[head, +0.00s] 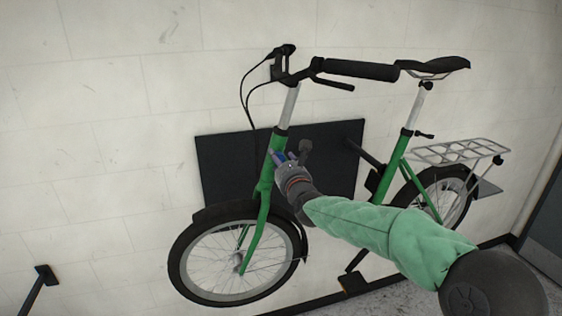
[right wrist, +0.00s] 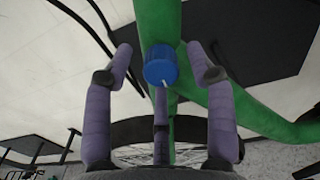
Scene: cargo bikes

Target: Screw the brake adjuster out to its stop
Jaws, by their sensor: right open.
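The brake adjuster is a blue round knob (right wrist: 160,66) with a white mark on its lower edge, set against the green frame tube (right wrist: 158,22) in the right wrist view. My right gripper (right wrist: 160,50) is open, with purple fingers on the left and right of the knob and a third finger below it. Gaps show between the side fingers and the knob. In the head view my right gripper (head: 281,156) is at the bike's green head tube (head: 277,142), and the hand mostly hides the knob there. My left gripper is not in view.
The green bike (head: 262,215) stands along a pale wall (head: 130,100), with a dark panel (head: 225,165) behind it. Black cables (head: 247,95) hang from the handlebar (head: 360,70) left of the hand. The front wheel (head: 185,270) is below, and a rear rack (head: 460,150) is at right.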

